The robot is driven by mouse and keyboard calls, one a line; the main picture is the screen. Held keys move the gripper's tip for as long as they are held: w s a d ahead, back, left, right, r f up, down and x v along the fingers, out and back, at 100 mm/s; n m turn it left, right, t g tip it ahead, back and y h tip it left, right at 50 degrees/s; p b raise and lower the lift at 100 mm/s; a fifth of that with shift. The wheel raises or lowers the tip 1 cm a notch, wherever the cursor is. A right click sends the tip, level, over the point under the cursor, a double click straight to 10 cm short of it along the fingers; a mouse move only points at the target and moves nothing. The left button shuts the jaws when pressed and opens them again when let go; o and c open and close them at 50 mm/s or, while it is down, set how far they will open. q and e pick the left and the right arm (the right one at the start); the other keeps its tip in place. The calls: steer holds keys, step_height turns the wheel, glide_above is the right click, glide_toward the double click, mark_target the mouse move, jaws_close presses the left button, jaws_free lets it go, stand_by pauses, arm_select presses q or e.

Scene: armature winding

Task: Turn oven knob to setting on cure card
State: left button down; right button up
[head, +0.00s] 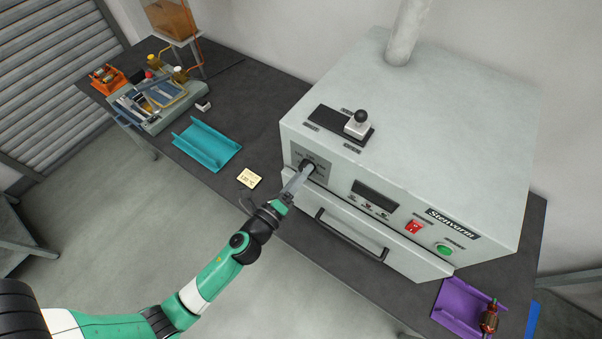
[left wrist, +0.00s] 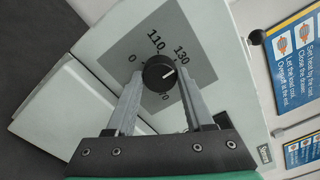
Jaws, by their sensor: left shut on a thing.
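The black oven knob (head: 307,166) sits on a grey dial plate at the left of the oven's front. My left gripper (head: 303,171) is shut on it. In the left wrist view, the two fingers of the gripper (left wrist: 159,82) flank the knob (left wrist: 159,72). The knob's white mark points right, slightly up, below the printed 130. I can read 110 at the top and 130 at upper right; other figures are partly hidden by the fingers. The cream cure card (head: 249,178) lies on the table left of the oven; its writing is too small to read. My right gripper is out of view.
The grey oven (head: 420,130) has a drawer handle (head: 350,237), red switch (head: 414,227), green button (head: 444,249) and a lever (head: 358,122) on top. A teal tray (head: 207,145) lies left; a purple tray (head: 459,306) lies right.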

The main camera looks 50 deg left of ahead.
arm_select(q)
steer(key=shift+c, duration=1.4)
jaws_free()
steer(key=b+v, duration=0.3)
steer(key=v, duration=0.8)
steer(key=shift+s, duration=0.3)
